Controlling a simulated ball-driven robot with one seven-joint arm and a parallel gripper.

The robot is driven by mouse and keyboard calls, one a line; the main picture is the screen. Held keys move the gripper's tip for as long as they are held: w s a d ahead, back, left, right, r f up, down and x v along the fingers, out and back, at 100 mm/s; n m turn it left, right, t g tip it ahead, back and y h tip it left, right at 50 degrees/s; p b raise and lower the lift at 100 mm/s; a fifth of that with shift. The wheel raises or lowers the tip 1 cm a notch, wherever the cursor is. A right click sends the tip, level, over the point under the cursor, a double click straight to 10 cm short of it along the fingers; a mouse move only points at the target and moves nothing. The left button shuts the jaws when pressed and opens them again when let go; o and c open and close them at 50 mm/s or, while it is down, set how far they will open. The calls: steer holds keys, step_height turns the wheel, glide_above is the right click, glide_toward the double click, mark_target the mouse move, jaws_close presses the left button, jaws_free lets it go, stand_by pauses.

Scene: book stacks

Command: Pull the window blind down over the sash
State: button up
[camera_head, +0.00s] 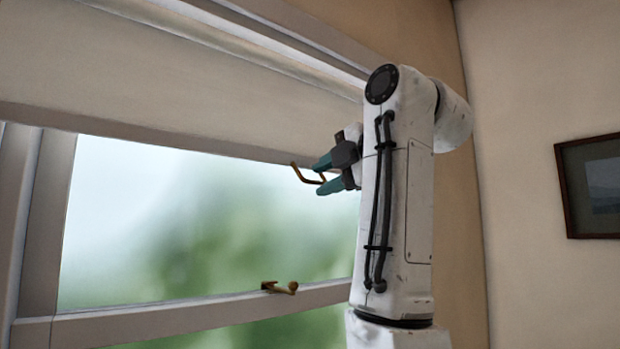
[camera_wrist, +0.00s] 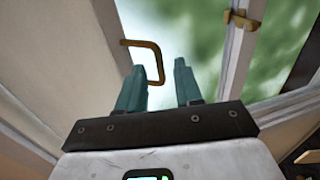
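The window blind (camera_head: 180,70) is a pale sheet across the upper window, its lower edge well above the sash rail (camera_head: 190,315). A bent brass pull handle (camera_head: 297,172) hangs at the blind's lower edge; the wrist view also shows the handle (camera_wrist: 143,43). My gripper (camera_head: 322,174) is at the handle, below the blind's edge. In the wrist view my gripper (camera_wrist: 160,66) has its two teal fingers apart, with part of the handle in or just beyond the gap, nearer the left finger. I cannot tell whether a finger touches it.
A brass sash catch (camera_head: 280,287) stands on the sash rail below the handle; the catch also shows in the wrist view (camera_wrist: 240,20). A framed picture (camera_head: 590,186) hangs on the right wall. The glass between blind and rail is clear of objects.

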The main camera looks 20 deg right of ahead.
mark_target(317, 182)
steer(key=shift+p+x, duration=0.85)
steer(key=shift+x, duration=1.85)
steer(key=shift+c, duration=0.3)
jaws_close()
